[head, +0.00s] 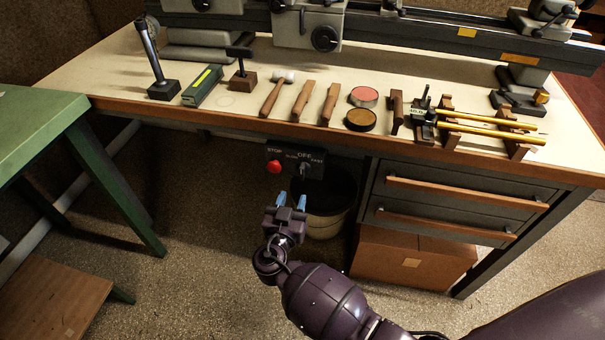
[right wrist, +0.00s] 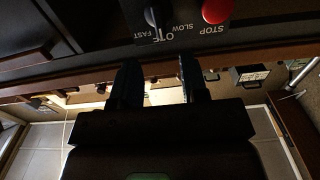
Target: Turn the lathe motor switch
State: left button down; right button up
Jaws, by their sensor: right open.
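The lathe motor switch is a dark rotary knob (head: 305,170) on a black control panel (head: 290,156) under the bench's front edge. OFF is printed above the knob, with SLOW and FAST on either side; its exact setting is too small to read. A red STOP button (head: 274,167) is left of the knob. My right gripper (head: 291,199) is open and empty, below and in front of the panel, apart from it. In the right wrist view, the knob (right wrist: 152,17) and red button (right wrist: 216,10) show upside down, beyond the open fingers (right wrist: 158,72). My left gripper is out of view.
The wooden bench top (head: 115,65) holds a mallet (head: 278,92), round tins, wooden tools and a rack with yellow rods. A lathe (head: 440,38) stands along its back. Drawers (head: 460,195) and a cardboard box (head: 410,262) are right of the panel; a bin (head: 328,222) is below it.

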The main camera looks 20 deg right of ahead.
aim_at(301, 175)
jog(key=x, duration=0.9)
jog(key=shift+w+d, duration=0.1)
jog(key=shift+d, duration=0.05)
grip_shut()
